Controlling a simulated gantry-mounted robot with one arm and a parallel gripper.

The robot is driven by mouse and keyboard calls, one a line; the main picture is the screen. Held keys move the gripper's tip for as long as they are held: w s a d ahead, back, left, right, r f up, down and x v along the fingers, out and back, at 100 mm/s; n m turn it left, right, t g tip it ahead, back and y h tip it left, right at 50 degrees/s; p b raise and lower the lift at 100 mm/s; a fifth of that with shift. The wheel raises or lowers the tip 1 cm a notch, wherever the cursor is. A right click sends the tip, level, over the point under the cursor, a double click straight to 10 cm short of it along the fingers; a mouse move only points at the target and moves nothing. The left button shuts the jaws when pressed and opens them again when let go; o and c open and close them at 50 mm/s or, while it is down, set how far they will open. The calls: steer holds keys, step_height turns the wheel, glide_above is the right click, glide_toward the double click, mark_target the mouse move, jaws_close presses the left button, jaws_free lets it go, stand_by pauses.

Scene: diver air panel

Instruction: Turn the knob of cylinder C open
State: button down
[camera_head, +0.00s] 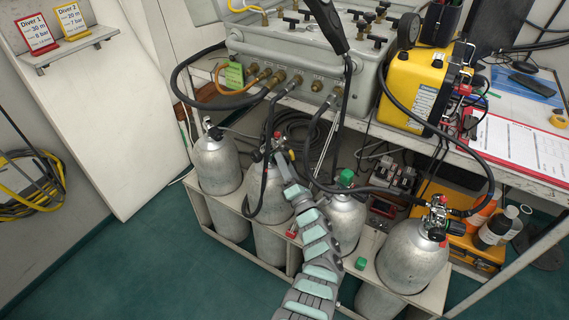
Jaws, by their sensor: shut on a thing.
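Four grey cylinders stand in a rack, and I can read no letters on them, so I cannot tell which is C. The leftmost cylinder (217,167) has a black-topped valve. The second cylinder (269,192) has a valve with red parts and a hose. The third cylinder (344,220) has a green knob (346,177). The rightmost cylinder (408,259) has a valve with a black knob (437,234). My gripper (277,157) is at the second cylinder's valve, shut on what looks like its knob. The fingertips and contact are small and partly hidden.
Black hoses (343,130) hang from the grey air panel (300,55) above the cylinders. A yellow case (411,85) and clipboard (520,145) lie on the bench. The green floor (165,265) at left is clear.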

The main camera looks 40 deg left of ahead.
steer(key=shift+r, duration=0.1)
stand_by(0.6)
steer(key=c, duration=0.9)
jaws_free()
steer(key=shift+s+d, duration=0.1)
steer(key=shift+d+p, duration=0.2)
steer(key=shift+p, duration=0.2)
steer(key=p+v, duration=0.4)
steer(key=v, duration=0.6)
